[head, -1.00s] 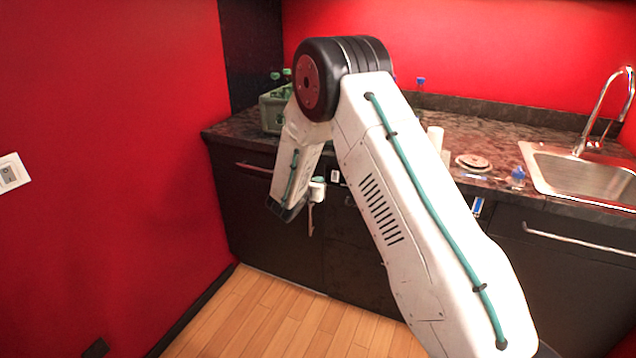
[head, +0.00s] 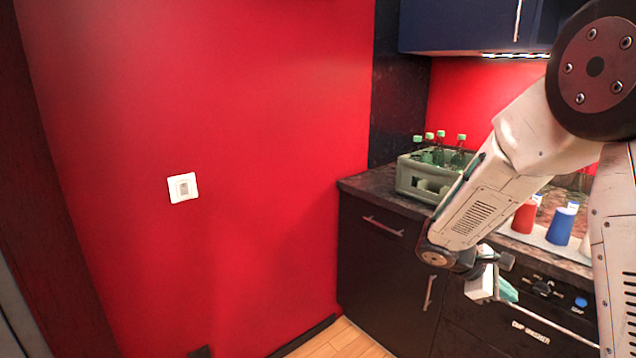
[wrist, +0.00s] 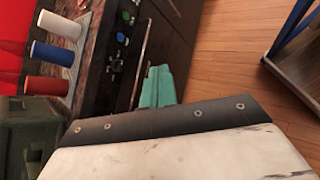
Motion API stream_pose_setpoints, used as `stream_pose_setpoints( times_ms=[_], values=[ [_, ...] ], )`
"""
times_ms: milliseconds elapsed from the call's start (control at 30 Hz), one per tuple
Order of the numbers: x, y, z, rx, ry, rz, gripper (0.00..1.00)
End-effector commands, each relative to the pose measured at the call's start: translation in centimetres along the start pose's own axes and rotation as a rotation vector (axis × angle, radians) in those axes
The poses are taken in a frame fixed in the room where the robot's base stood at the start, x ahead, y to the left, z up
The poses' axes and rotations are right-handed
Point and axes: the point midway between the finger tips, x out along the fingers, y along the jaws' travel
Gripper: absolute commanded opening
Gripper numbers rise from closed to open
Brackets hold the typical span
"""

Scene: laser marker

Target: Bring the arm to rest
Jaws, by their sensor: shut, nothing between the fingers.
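My arm reaches in from the right side of the head view, bent at the elbow, with its forearm pointing down and left. My gripper (head: 512,294) hangs in front of the dark cabinet front, below the counter edge. Its teal fingers also show in the wrist view (wrist: 157,87), closed together with nothing between them. Part of the gripper is hidden behind the wrist in the head view. No other object touches the fingers.
A green crate (head: 408,180) of bottles stands on the counter (head: 362,187). Red (head: 523,218), blue (head: 560,227) and white (wrist: 60,24) cups stand right of it, above a control panel (head: 545,290). A light switch (head: 183,188) is on the red wall.

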Motion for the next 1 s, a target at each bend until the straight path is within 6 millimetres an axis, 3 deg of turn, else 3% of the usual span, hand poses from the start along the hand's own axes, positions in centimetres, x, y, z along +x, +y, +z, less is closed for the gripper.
stream_pose_setpoints(
  times_ms=[33,200,400,600,800,1000],
  values=[
    [-1.1,-1.5,2.1,0.081,0.022,-0.062,0.00],
    [-4.6,-7.4,7.2,0.326,0.103,-0.286,0.00],
    [-9.0,-13.8,11.3,0.564,0.221,-0.521,0.00],
    [-13.0,-19.1,14.1,0.745,0.370,-0.714,0.00],
    [-15.9,-22.6,16.3,0.857,0.531,-0.813,0.00],
    [-16.9,-23.1,18.1,0.912,0.626,-0.782,0.00]
  ],
)
